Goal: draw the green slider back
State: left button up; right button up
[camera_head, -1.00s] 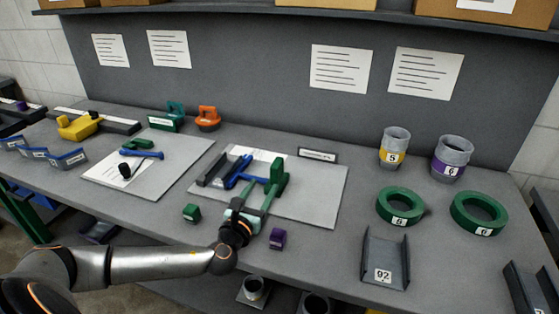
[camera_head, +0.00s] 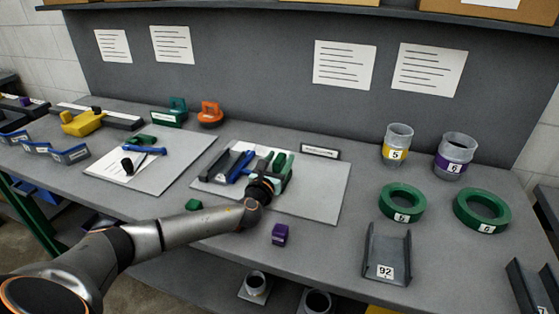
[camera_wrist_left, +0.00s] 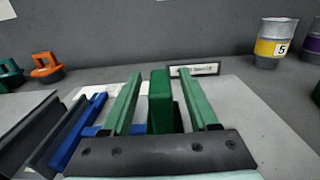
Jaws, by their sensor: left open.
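The green slider (camera_wrist_left: 160,102) shows as an upright dark green block in the left wrist view, above the grey board. It also shows in the head view (camera_head: 279,161), partly hidden by my gripper. My left gripper (camera_head: 273,160) is open, its two pale green fingers (camera_wrist_left: 159,74) on either side of the block. Gaps show between the block and both fingers. A blue bar (camera_wrist_left: 80,132) and a dark channel (camera_wrist_left: 40,133) lie just left of the fingers. The slider's lower part is hidden by the gripper's palm. My right gripper is not in view.
A small label stand (camera_head: 320,151) is behind the board (camera_head: 315,197). A purple block (camera_head: 280,234) and a small green block (camera_head: 194,204) lie near the bench's front. Green rings (camera_head: 402,202) and labelled cups (camera_head: 397,145) stand to the right.

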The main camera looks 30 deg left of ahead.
pick_arm(q)
jog(key=shift+c, duration=0.2)
grip_shut()
dwell(1.1)
